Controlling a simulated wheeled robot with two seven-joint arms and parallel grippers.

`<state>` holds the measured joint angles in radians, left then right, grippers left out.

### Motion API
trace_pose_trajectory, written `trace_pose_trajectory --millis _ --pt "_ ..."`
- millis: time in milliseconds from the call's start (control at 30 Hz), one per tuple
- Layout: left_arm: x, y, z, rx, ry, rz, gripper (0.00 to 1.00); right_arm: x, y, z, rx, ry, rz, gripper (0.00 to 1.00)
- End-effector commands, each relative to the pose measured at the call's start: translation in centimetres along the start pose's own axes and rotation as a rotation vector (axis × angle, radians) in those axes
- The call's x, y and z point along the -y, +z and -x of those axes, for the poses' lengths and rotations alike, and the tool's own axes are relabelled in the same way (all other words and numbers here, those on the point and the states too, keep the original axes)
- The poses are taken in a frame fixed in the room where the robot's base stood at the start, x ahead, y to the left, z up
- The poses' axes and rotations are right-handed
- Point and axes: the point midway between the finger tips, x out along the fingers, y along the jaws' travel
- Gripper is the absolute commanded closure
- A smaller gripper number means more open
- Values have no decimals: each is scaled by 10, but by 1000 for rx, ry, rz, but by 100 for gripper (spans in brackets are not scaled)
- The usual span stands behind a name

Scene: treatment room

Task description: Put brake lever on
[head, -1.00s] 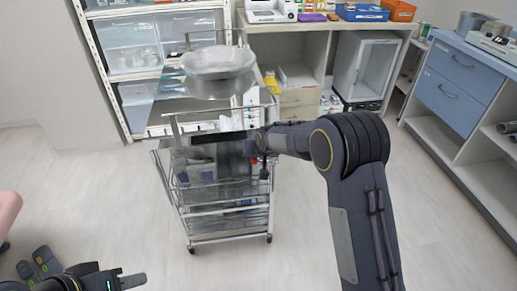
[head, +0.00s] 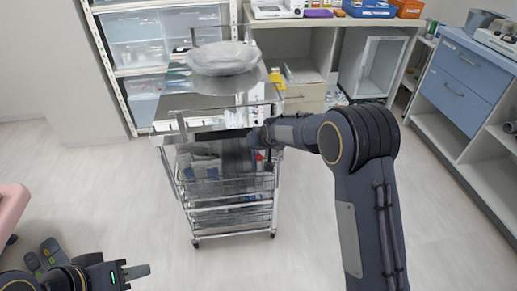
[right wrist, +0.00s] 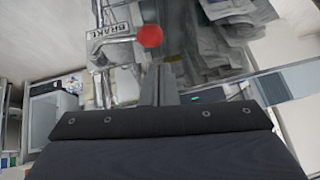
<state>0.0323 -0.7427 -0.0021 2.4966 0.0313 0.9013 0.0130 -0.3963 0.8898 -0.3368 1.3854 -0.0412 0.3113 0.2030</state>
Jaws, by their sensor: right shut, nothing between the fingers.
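The steel cart (head: 225,185) stands ahead of me, with a flat top and wire baskets. In the right wrist view its BRAKE label (right wrist: 110,31) shows beside a lever with a red round knob (right wrist: 150,36). A small red spot (head: 260,160) shows at the cart's right side in the head view. My right gripper (right wrist: 158,72) is shut and empty, its fingertips just below the red knob in the picture; I cannot tell whether they touch it. In the head view my own arm hides most of it. My left gripper (head: 138,271) is low at the left, away from the cart; its jaw gap is unclear.
A clear-wrapped round basin (head: 223,58) sits on the cart top. Grey packs (head: 200,165) lie in the upper basket. Shelves with bins (head: 135,55) stand behind, a blue-drawer cabinet (head: 455,85) at right. A pink padded edge (head: 12,210) is at left. Floor around the cart is free.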

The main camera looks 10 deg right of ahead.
Motion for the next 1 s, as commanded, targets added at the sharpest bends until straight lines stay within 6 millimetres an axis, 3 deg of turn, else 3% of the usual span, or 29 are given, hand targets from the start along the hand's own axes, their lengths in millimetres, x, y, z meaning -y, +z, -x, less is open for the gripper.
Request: trace_pose_trajectory --millis 67,300,500,700,1000 --pt "-6 -7 13 0 0 0 64 -2 -17 22 -5 0 -3 100" --pt "-3 -3 7 0 0 0 64 2 -12 74 -7 -1 0 100" --pt "-3 -4 7 0 0 0 64 4 -12 104 -6 0 1 100" --pt "-3 -4 7 0 0 0 64 4 -11 114 -3 1 -1 100" --pt "-3 -4 7 0 0 0 64 4 -11 114 -3 1 -1 100"
